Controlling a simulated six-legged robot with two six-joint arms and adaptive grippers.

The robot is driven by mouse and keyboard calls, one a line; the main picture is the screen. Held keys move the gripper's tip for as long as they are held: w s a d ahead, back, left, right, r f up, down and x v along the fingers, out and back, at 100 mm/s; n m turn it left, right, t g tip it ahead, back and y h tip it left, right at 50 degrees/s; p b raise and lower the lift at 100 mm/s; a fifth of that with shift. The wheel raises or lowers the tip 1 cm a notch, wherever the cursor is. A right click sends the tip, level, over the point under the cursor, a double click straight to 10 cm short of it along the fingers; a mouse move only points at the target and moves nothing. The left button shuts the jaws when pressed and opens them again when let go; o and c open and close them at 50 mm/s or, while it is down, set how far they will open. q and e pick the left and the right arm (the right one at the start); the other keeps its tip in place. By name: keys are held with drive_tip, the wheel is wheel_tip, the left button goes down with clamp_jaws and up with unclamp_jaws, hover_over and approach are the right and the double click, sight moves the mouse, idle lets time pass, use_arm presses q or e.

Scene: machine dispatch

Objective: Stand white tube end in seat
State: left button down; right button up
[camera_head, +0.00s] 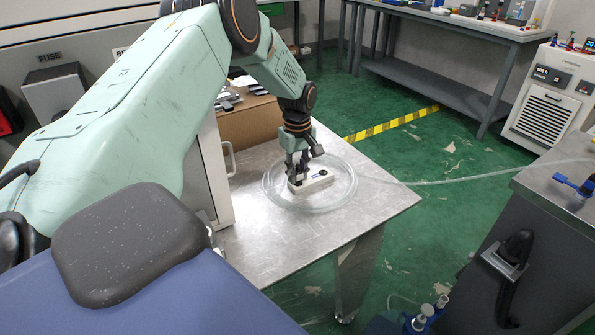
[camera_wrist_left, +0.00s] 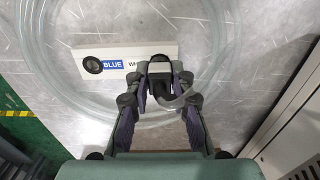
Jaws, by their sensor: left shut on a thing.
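A white seat block (camera_head: 318,181) lies on the metal table. In the left wrist view the block (camera_wrist_left: 84,55) shows a blue "BLUE" label, a partly hidden "WH" label and a dark round socket (camera_wrist_left: 93,65) at its left. My left gripper (camera_head: 299,174) points down at the block. In the wrist view its fingers (camera_wrist_left: 160,88) are shut on a tube end (camera_wrist_left: 160,69) with a pale grey top and dark body, at the block's "WH" side. Whether the tube end is inside a socket is hidden by the fingers. My right gripper is not in view.
A coiled clear tube (camera_head: 350,196) loops around the block, and a length of tube runs right to a dark cabinet (camera_head: 510,255). A cardboard box (camera_head: 245,126) stands behind. The table's (camera_head: 375,205) right front corner is bare.

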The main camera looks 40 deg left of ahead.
use_arm(q)
drive_tip(key=c, duration=1.1)
unclamp_jaws()
drive_tip(key=shift+o, duration=0.3)
drive_tip(key=o, duration=0.4)
drive_tip(key=shift+c, duration=0.2)
drive_tip(key=shift+r+p, duration=3.05)
drive_tip(key=shift+p, duration=0.35)
drive_tip(key=shift+f, duration=0.1)
